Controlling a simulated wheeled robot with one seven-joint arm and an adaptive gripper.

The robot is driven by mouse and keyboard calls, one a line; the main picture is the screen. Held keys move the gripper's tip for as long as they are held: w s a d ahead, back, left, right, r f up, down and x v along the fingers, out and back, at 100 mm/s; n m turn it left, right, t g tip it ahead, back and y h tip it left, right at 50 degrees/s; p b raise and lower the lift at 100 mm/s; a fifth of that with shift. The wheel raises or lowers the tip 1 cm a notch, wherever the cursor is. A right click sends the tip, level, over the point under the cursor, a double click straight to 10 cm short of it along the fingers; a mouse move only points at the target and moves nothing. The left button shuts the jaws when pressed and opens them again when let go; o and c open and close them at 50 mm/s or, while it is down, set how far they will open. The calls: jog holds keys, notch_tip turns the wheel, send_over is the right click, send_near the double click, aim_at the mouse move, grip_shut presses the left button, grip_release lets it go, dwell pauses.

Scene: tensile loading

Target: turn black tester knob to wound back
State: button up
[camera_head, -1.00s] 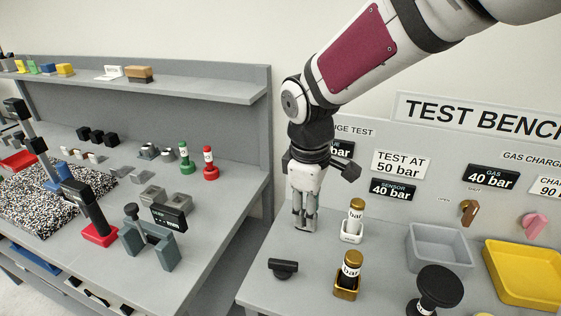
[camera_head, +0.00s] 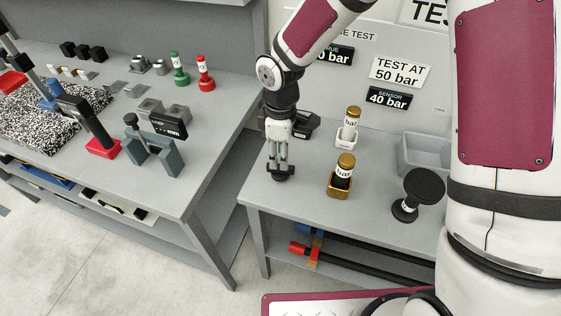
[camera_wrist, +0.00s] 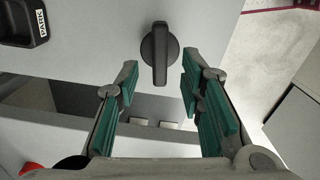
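A black knob (camera_head: 284,177) with a raised grip bar sits near the left front corner of the right bench. In the wrist view the knob (camera_wrist: 160,54) shows whole, its bar running nearly up and down the picture. My gripper (camera_head: 279,163) is just above it, pointing down. In the wrist view my gripper (camera_wrist: 160,68) is open, with teal-padded fingers to the left and right of the knob's line and a gap on both sides. Nothing is between the pads. The head view does not clearly show the height left between fingertips and knob.
A gold holder (camera_head: 338,191) and a white holder (camera_head: 346,137), each with a gold-capped bottle, stand right of the knob. A round black-topped stand (camera_head: 423,186) is farther right. A black PARK holder (camera_wrist: 26,18) shows in the wrist view. A gap separates the left bench (camera_head: 215,120).

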jog(key=shift+f, duration=1.95)
jog(key=shift+c, duration=0.2)
grip_shut()
